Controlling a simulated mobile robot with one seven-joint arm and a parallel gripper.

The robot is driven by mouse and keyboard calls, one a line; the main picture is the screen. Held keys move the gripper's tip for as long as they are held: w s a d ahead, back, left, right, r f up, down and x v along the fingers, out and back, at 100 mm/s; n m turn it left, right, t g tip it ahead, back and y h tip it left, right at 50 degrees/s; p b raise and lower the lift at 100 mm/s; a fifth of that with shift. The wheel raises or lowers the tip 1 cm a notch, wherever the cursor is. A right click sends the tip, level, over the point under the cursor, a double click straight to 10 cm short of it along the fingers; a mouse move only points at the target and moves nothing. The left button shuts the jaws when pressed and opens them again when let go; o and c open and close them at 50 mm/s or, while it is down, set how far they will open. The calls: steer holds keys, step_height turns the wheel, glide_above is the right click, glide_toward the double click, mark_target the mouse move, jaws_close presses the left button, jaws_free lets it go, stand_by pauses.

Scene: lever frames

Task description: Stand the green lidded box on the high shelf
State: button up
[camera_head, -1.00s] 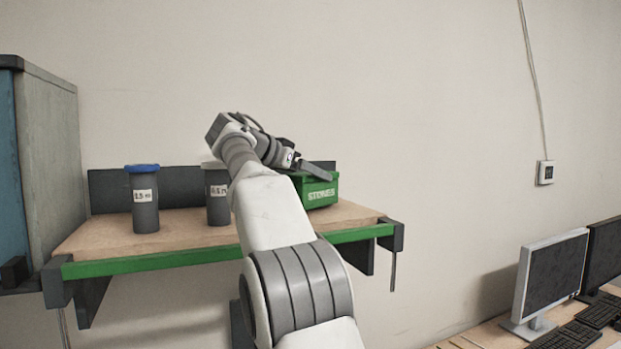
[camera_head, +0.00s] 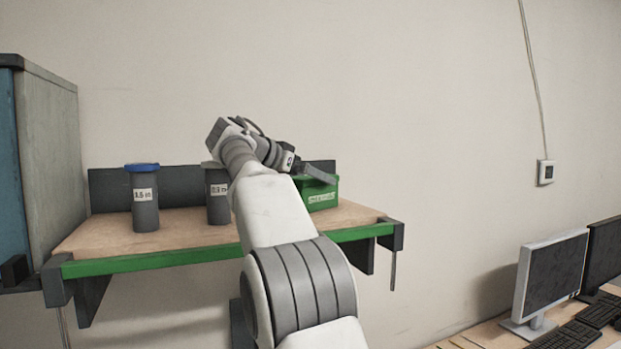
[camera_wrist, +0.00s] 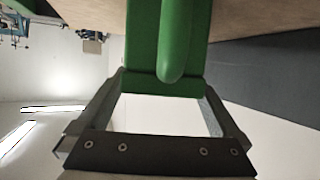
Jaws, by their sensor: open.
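The green lidded box (camera_head: 321,198) stands upright on the wooden top of the high shelf (camera_head: 185,238), near its right end, with a pale label on its front. My gripper (camera_head: 316,173) is at the box's upper part, coming from the left. In the wrist view the green box (camera_wrist: 142,45) and its rounded green handle lie ahead of the open fingers of my gripper (camera_wrist: 163,88). The fingers flank the box's near edge, and a clear gap shows between the box and the gripper's palm. I cannot tell whether the fingertips touch the box.
A grey canister with a blue lid (camera_head: 145,200) and a grey canister (camera_head: 217,195) stand left of the box; my arm partly covers the second. A cabinet (camera_head: 50,165) borders the shelf's left end. A monitor (camera_head: 552,283) stands on a lower desk at right.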

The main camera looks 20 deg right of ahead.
steer(key=v, duration=1.2)
